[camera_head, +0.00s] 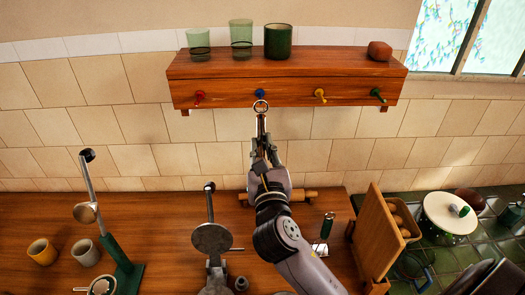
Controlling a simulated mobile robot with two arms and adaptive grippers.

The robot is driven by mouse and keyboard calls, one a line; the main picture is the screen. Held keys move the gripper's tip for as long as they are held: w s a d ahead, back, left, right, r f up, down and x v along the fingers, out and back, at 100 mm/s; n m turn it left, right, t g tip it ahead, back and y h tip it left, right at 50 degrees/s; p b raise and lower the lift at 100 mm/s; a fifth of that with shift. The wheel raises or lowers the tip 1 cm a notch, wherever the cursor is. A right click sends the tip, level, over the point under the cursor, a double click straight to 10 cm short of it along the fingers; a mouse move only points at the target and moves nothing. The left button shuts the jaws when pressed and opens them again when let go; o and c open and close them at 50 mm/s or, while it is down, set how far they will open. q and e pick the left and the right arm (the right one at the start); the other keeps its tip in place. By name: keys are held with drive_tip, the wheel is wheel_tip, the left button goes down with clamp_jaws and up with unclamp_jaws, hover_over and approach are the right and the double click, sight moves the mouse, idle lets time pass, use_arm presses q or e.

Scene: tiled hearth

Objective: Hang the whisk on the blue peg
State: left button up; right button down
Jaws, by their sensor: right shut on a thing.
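The blue peg (260,93) sticks out of the front of the wooden wall shelf (330,90), between the red and yellow pegs. My right gripper (261,148) is shut on the whisk (261,124) and holds it up in front of the tiled wall, below the peg. The whisk's hanging ring points up and shows just under the blue peg. I cannot tell whether the ring touches the peg or is around it. The whisk's lower part is hidden by my gripper. My left gripper is not in view.
Other pegs are red (199,97), yellow (320,96) and green (377,95). Green cups (278,42) and a brown block (379,51) stand on the shelf. Below are a rolling pin (306,194), metal utensils, mugs (85,253) and an upright wooden board (376,235).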

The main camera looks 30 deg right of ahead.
drive_tip(key=shift+f+x, duration=0.1)
drive_tip(key=shift+x, duration=0.95)
drive_tip(key=shift+f+x, duration=0.15)
drive_tip(key=shift+x, duration=0.9)
drive_tip(key=shift+w+d+f, duration=0.1)
drive_tip(key=shift+d, duration=0.15)
drive_tip(key=shift+w+f, duration=0.15)
drive_tip(key=shift+f, duration=0.25)
drive_tip(key=c, duration=1.4)
unclamp_jaws()
drive_tip(key=shift+c, duration=0.2)
drive_tip(key=shift+s, duration=0.2)
drive_tip(key=shift+v, duration=2)
drive_tip(key=shift+s+a, duration=0.1)
drive_tip(key=shift+s, duration=0.05)
